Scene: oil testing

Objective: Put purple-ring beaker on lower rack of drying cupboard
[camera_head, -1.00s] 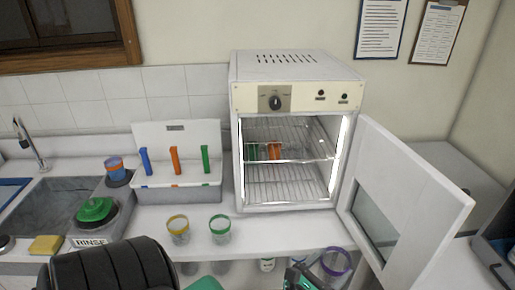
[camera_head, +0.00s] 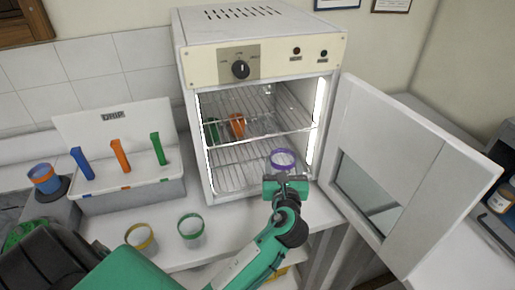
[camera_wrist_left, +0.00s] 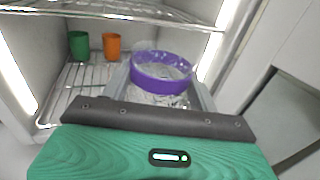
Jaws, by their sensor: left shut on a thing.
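The clear beaker with a purple ring (camera_head: 283,158) is at the front opening of the drying cupboard (camera_head: 190,100). My left gripper (camera_head: 284,180) is shut on it; in the left wrist view the purple-ring beaker (camera_wrist_left: 162,72) sits upright between the fingers. The beaker is at lower rack (camera_head: 235,170) height, under the upper rack (camera_head: 270,112); I cannot tell whether its base touches the wires. The gripper hides part of its lower body. A green cup (camera_wrist_left: 78,45) and an orange cup (camera_wrist_left: 111,46) stand at the back left, seemingly on the lower rack. My right gripper is out of view.
The open cupboard door (camera_head: 410,160) stands to the right of the opening. Yellow-ring (camera_head: 140,237) and green-ring (camera_head: 191,227) beakers stand on the counter at front left. A drip rack (camera_head: 120,165) is left of the cupboard. The lower rack's middle looks clear.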

